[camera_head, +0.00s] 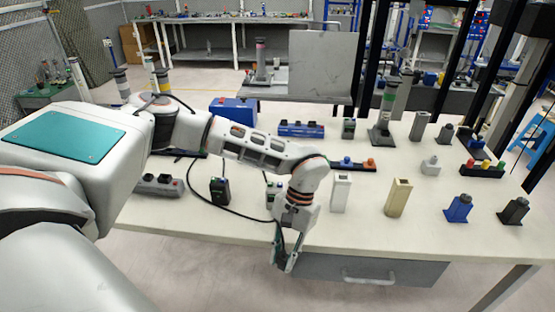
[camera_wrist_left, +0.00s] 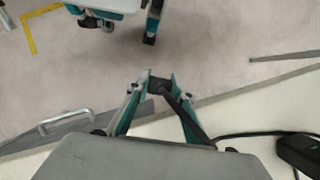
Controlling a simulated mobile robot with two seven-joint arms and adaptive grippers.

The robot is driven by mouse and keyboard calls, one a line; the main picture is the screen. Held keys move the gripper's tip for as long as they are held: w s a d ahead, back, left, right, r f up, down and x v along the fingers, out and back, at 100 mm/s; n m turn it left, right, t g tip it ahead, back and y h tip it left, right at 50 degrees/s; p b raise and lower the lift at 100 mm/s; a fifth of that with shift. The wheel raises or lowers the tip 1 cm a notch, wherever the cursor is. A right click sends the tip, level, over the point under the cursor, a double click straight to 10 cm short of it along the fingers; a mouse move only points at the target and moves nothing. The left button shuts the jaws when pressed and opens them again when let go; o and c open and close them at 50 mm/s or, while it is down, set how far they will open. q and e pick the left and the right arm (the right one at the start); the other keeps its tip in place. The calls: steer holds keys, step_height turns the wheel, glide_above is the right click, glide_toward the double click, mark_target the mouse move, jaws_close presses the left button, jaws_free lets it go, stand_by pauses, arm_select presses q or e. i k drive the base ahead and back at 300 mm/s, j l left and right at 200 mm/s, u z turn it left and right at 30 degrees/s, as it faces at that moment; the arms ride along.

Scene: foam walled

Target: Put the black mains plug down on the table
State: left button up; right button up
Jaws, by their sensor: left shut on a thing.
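My left gripper (camera_head: 287,266) hangs at the table's front edge, in front of the grey drawer. In the left wrist view its fingertips (camera_wrist_left: 160,80) are closed on the small black mains plug (camera_wrist_left: 159,87), with floor behind them. In the head view the fingers mostly hide the plug. The white table (camera_head: 245,232) has bare surface left of the gripper. My right gripper is not in view.
A white block (camera_head: 341,193), a beige block (camera_head: 398,198), a blue block (camera_head: 458,209) and a black block (camera_head: 514,211) stand right of the gripper. A grey socket strip (camera_head: 159,185) lies left. The drawer handle (camera_head: 368,280) sticks out below the table edge.

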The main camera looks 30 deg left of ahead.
mark_target(214, 166)
steer(key=k+j, duration=0.15)
steer(key=j, duration=0.25)
steer(key=k+j+z, duration=0.1)
steer(key=j, duration=0.3)
steer(key=k+j, duration=0.2)
steer(key=j, duration=0.15)
steer(key=k+j, duration=0.2)
steer(key=j, duration=0.2)
steer(key=k+j+z, duration=0.1)
steer(key=j, duration=0.25)
steer(key=k+j, duration=0.2)
steer(key=j, duration=0.2)
